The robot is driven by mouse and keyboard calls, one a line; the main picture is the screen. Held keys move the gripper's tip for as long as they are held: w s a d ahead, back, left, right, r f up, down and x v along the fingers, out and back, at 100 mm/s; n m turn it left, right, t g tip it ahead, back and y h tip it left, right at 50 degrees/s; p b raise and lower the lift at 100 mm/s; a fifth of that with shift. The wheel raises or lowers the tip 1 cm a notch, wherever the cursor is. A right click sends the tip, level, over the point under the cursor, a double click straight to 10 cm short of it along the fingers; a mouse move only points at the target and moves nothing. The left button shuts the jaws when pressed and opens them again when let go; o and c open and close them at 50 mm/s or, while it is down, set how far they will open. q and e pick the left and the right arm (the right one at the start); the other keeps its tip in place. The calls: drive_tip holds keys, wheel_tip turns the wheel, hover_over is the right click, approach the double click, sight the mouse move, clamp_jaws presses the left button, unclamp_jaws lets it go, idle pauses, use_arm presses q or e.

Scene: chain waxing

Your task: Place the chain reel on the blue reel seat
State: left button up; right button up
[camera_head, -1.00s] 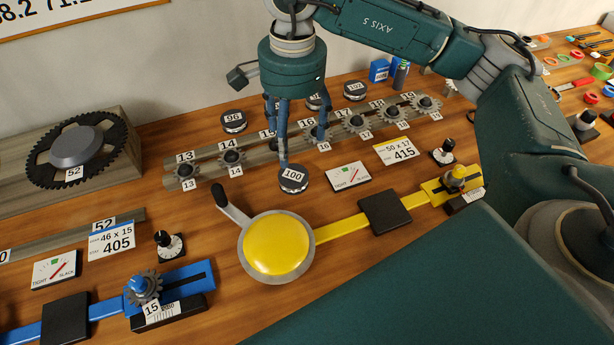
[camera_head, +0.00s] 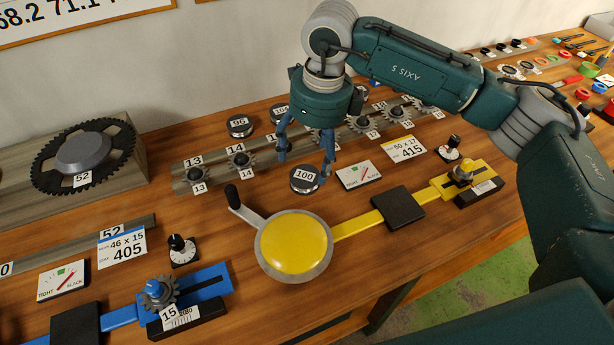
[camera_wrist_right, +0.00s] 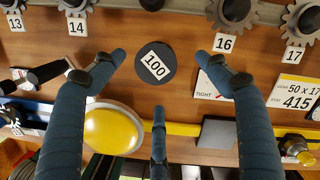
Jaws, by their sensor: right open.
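Several black chain reels with white number labels stand on the bench; the reel marked 100 (camera_head: 306,187) is nearest my right gripper. My right gripper (camera_head: 305,163) points down over that reel with fingers spread on either side of it. In the right wrist view the 100 reel (camera_wrist_right: 155,64) lies flat on the wood between the open fingertips, with no contact visible. The blue fixture (camera_head: 208,282) is at the lower left, with a 15 sprocket (camera_head: 159,291); its blue bar runs out of the picture. The blue reel seat is not clearly visible. My left gripper is not in view.
A yellow round seat (camera_head: 293,243) with a crank handle stands just in front of the 100 reel. Sprocket racks (camera_head: 215,172) lie behind it. Reel 96 (camera_head: 239,127) stands further back. A tension gauge card (camera_head: 359,176) lies to the right. A large 52 chainring (camera_head: 85,157) stands at left.

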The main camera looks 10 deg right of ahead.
sight(305, 176)
drive_tip(key=shift+s+a+f+p, duration=0.15)
drive_tip(key=shift+f+p, duration=0.2)
drive_tip(key=shift+f, duration=0.25)
drive_tip(key=f, duration=0.1)
drive_tip(key=f+p, duration=0.1)
drive_tip(key=f, duration=0.1)
drive_tip(key=shift+a+f+p, duration=0.3)
drive_tip(key=shift+f, duration=0.4)
drive_tip(key=shift+c, duration=0.5)
